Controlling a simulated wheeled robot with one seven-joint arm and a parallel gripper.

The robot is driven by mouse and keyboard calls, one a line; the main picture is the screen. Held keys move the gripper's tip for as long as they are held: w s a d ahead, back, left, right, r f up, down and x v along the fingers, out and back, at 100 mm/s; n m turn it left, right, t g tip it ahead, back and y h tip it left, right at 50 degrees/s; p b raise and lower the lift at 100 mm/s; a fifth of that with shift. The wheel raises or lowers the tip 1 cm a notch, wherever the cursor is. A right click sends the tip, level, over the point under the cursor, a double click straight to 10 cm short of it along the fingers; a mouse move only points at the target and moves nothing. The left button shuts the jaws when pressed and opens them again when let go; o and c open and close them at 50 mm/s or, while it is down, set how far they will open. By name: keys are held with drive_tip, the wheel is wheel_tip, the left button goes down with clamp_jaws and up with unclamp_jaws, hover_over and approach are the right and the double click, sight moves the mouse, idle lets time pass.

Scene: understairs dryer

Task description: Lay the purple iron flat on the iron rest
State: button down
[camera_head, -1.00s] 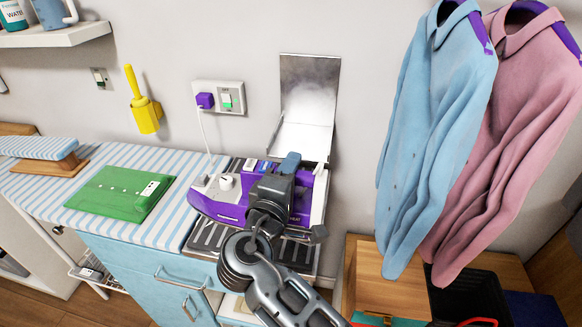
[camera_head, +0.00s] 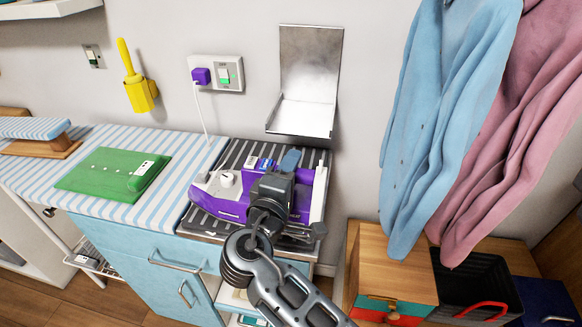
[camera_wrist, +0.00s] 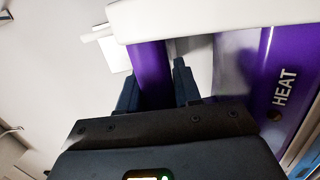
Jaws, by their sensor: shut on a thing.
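The purple iron (camera_head: 222,203) has a white top dial and a cord running to a wall plug. My gripper (camera_head: 284,172) is shut on its purple handle. In the wrist view, my fingers (camera_wrist: 156,88) stand on both sides of the handle, beside the purple body (camera_wrist: 240,75) marked HEAT. The ribbed metal iron rest (camera_head: 208,226) lies at the right end of the counter. The iron is over it, roughly level, with ribs showing behind and in front. My gripper and the iron hide the middle of the rest. I cannot tell whether the iron touches it.
A metal wall holder (camera_head: 309,75) stands empty behind the rest. The purple plug (camera_head: 201,76) is in the wall socket. Blue and pink shirts (camera_head: 440,120) hang at the right above a wooden box.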

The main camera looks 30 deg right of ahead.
drive_tip(key=shift+f+b, duration=0.45)
drive_tip(key=c, duration=0.7)
unclamp_jaws()
drive_tip(key=shift+f, duration=0.25)
drive_tip(key=b+v, duration=0.1)
drive_tip(key=v, duration=0.6)
drive_tip(key=shift+s+a+r, duration=0.15)
drive_tip(key=shift+s+a, duration=0.15)
